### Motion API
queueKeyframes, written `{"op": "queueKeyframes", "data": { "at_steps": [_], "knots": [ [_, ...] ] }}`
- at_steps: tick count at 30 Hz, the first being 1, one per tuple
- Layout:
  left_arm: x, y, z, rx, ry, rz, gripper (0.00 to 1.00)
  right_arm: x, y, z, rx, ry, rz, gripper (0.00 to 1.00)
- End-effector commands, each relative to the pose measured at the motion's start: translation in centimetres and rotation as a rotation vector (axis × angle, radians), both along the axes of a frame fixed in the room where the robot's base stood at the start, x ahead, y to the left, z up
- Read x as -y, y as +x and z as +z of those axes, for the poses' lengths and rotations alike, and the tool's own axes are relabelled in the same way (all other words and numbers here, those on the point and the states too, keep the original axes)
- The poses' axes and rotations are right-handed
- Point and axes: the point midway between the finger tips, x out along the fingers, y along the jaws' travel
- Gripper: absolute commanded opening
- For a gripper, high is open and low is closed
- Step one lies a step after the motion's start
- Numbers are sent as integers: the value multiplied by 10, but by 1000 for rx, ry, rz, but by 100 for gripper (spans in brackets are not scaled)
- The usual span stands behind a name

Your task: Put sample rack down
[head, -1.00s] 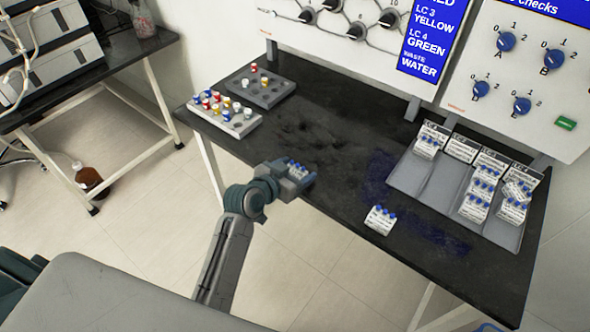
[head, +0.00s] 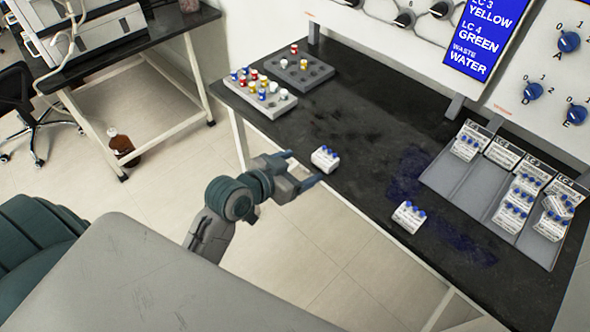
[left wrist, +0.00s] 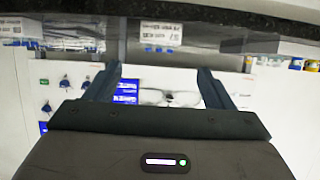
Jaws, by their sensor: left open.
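A small white sample rack (head: 325,160) with blue caps stands upright on the black bench near its front edge. My left gripper (head: 303,168) is open and empty, with its fingertips just in front of this rack and apart from it. In the left wrist view, the picture is upside down; the two spread fingers (left wrist: 157,75) have nothing between them, and a white labelled rack (left wrist: 161,34) shows on the bench beyond. My right gripper is not in view.
A second blue-capped rack (head: 409,216) stands alone to the right. A grey sloped holder (head: 470,192) with several racks lies at the right. A white vial tray (head: 272,106) and a grey tray (head: 316,74) are at the back left. The bench middle is clear.

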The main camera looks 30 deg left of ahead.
Motion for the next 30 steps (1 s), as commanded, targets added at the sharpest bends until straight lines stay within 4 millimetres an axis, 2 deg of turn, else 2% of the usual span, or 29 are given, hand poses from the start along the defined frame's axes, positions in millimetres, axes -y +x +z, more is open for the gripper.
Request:
{"op": "queueKeyframes", "data": {
  "at_steps": [4,11,14,16,17,20,21,23,24,26,27,29,30],
  "knots": [
    [-3,-9,4,0,1,-1,76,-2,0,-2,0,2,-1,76],
    [-3,-10,4,0,-1,-1,76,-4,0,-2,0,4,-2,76],
    [-6,-6,-9,-21,0,11,76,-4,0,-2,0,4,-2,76],
    [-12,0,-36,-61,1,34,76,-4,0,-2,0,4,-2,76],
    [-15,3,-52,-86,1,48,76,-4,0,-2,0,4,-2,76],
    [-31,9,-127,-192,10,107,76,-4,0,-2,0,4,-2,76],
    [-38,8,-161,-239,17,134,76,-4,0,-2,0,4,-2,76],
    [-48,1,-214,-311,29,172,76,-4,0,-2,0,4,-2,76],
    [-54,-7,-248,-358,38,194,76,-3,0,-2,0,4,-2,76],
    [-64,-23,-299,-428,55,227,76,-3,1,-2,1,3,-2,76],
    [-70,-37,-332,-474,69,246,76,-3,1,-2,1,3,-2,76],
    [-78,-63,-379,-543,89,271,76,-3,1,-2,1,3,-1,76],
    [-83,-83,-409,-589,104,286,76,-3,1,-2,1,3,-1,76]
  ]
}}
